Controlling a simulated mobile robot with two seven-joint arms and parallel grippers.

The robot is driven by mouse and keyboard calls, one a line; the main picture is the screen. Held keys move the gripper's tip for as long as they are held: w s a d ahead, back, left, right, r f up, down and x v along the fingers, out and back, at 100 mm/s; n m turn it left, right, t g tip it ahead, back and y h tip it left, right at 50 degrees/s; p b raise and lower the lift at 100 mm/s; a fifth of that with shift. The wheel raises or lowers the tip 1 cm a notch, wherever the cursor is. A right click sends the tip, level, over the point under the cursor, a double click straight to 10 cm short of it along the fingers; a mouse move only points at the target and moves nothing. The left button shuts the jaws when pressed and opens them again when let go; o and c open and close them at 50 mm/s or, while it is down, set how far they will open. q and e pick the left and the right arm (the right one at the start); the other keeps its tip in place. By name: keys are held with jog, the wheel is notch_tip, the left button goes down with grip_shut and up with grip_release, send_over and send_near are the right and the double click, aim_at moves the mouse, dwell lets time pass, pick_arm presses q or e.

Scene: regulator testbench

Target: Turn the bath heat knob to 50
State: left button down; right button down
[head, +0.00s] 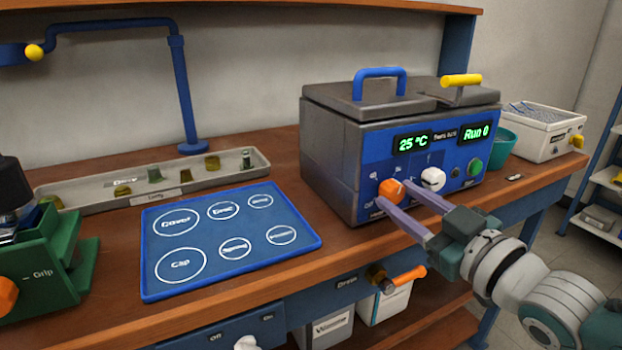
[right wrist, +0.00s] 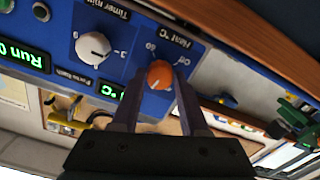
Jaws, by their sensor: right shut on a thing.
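The bath (head: 330,150) is a grey box with a blue front panel on the bench. Its display reads 25 °C, and another reads Run 0. The orange heat knob (head: 391,188) is low on the panel's left side. It also shows in the right wrist view (right wrist: 160,73), under the label Heat °C with Off and 60 marks. My right gripper (head: 394,194) is shut on this knob, one finger on either side. The knob's exact setting is too small to read. My left gripper is not in view.
A white timer knob (head: 433,179) sits just right of the heat knob, with a green button (head: 474,167) further right. A blue mat (head: 232,235) lies left of the bath. An orange-handled drain valve (head: 403,278) is below the bench edge.

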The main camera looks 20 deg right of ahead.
jog(key=m, duration=0.5)
jog(key=shift+m, duration=0.4)
dwell(0.4)
jog(key=shift+c, duration=2.1)
grip_release()
jog(key=s+p, duration=0.2)
jog(key=s, duration=0.8)
jog(key=shift+d, duration=0.35)
